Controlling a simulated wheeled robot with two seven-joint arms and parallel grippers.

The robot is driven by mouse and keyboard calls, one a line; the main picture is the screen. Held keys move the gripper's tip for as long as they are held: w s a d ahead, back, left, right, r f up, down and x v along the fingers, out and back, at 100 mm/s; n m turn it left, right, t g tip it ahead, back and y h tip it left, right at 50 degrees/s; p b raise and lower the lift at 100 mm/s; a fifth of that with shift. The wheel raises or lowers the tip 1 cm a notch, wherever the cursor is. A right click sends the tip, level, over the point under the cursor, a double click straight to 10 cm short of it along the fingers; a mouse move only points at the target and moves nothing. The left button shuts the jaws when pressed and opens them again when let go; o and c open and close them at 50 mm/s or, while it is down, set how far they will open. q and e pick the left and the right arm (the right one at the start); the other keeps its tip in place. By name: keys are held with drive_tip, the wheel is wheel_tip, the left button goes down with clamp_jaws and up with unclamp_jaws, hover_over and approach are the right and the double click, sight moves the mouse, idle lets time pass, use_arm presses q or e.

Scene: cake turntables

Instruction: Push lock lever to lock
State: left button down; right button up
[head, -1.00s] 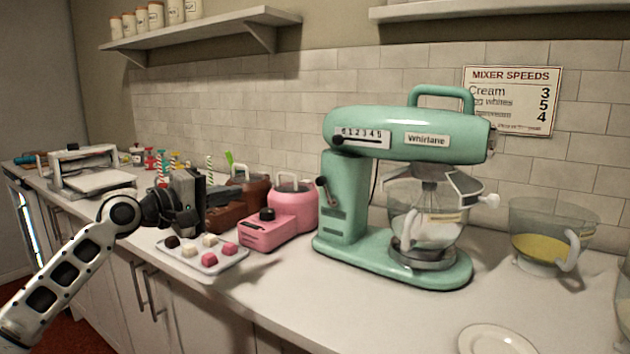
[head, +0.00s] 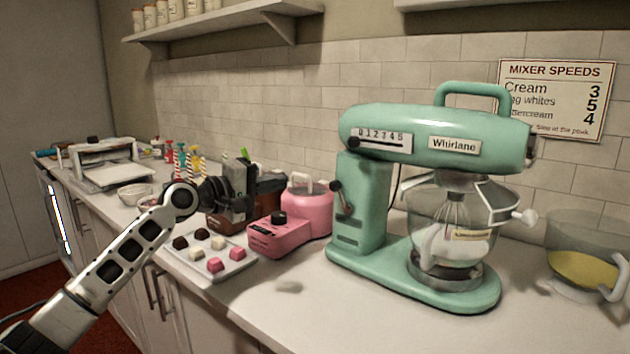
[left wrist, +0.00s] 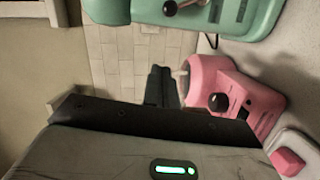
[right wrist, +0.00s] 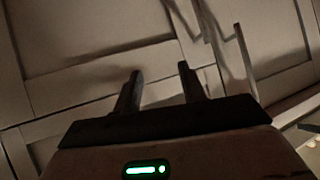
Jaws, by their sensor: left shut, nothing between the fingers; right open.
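The green stand mixer (head: 437,130) stands on the counter, with a glass bowl under its head. A lever with a dark ball knob (head: 337,186) sticks out of the left side of its column; the knob also shows at the top of the left wrist view (left wrist: 170,8). My left gripper (head: 280,182) is shut and empty, in front of the brown and pink appliances and left of the lever, apart from it. Its fingertips show in the left wrist view (left wrist: 160,72). My right gripper (right wrist: 164,82) is open and empty, facing cabinet doors; it is outside the head view.
A pink appliance (head: 283,238) stands between my left gripper and the mixer. A tray of small cakes (head: 232,264) lies below my left gripper. A bowl of yellow mix (head: 585,268) stands at right. The counter in front of the mixer is mostly clear.

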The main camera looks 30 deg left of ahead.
sight(341, 199)
use_arm(q)
drive_tip(key=w+d+p, duration=0.1)
drive_tip(key=w, duration=0.1)
drive_tip(key=w+d+p, duration=0.1)
drive_tip(key=w+d, duration=0.1)
drive_tip(key=w+d+p, duration=0.1)
drive_tip(key=w+d, duration=0.1)
drive_tip(key=shift+d+f, duration=0.1)
drive_tip(key=shift+f, duration=0.15)
drive_tip(key=shift+d+f, duration=0.15)
drive_tip(key=shift+d, duration=0.15)
use_arm(e)
drive_tip(key=shift+d+r+n, duration=0.3)
drive_tip(key=shift+d+r, duration=0.05)
drive_tip(key=shift+r, duration=0.1)
drive_tip(key=shift+r, duration=0.1)
use_arm(q)
drive_tip(key=shift+w+d, duration=0.1)
drive_tip(key=shift+d+r+m+p, duration=0.1)
drive_tip(key=shift+r+m+p, duration=0.1)
drive_tip(key=shift+m+p, duration=0.15)
use_arm(e)
drive_tip(key=shift+s+a+r, duration=0.2)
drive_tip(key=shift+s+a, duration=0.05)
